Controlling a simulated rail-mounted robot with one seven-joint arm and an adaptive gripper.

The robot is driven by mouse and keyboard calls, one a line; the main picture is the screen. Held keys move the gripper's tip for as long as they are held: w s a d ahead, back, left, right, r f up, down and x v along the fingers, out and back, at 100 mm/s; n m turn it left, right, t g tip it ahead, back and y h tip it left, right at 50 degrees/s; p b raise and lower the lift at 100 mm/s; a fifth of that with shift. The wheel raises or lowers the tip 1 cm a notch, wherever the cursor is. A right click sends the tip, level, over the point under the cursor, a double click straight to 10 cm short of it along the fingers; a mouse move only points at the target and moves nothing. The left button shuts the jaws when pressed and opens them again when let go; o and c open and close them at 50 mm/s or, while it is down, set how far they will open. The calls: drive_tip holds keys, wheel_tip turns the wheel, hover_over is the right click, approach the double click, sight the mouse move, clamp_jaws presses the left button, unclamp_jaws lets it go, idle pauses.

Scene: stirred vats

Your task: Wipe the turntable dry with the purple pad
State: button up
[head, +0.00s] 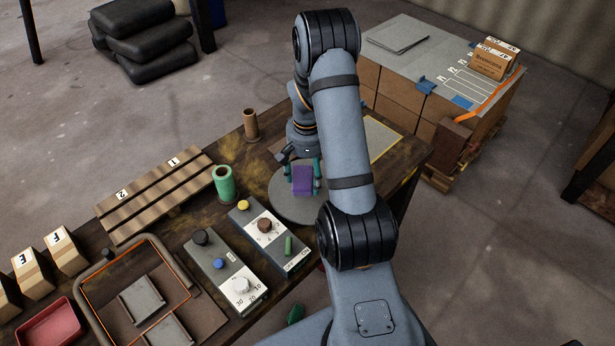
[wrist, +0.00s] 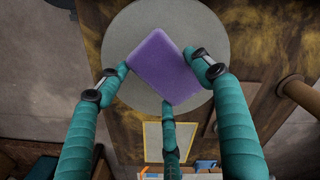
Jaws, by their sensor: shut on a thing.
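The purple pad (head: 302,180) is a small block held between the teal fingers of my gripper (head: 303,172). In the wrist view the pad (wrist: 163,66) sits tilted between the fingertips of my gripper (wrist: 165,75), with a third finger at its lower edge. The turntable (head: 288,208) is a round grey disc on the wooden table, partly hidden by my arm. In the wrist view the turntable (wrist: 125,50) lies behind the pad. I cannot tell whether the pad touches it. No wet patch is clear on the part of the disc that shows.
Two control boxes with knobs (head: 225,272) (head: 268,236) stand left of the turntable. A green cup (head: 225,184) and a brown cylinder (head: 250,125) stand behind them. A slatted wooden rack (head: 150,197) and an orange-edged tray (head: 85,292) lie further left. A yellow-bordered panel (head: 383,139) lies beyond the turntable.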

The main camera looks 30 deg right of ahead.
drive_tip(key=shift+r+p, duration=0.75)
drive_tip(key=shift+r, duration=0.6)
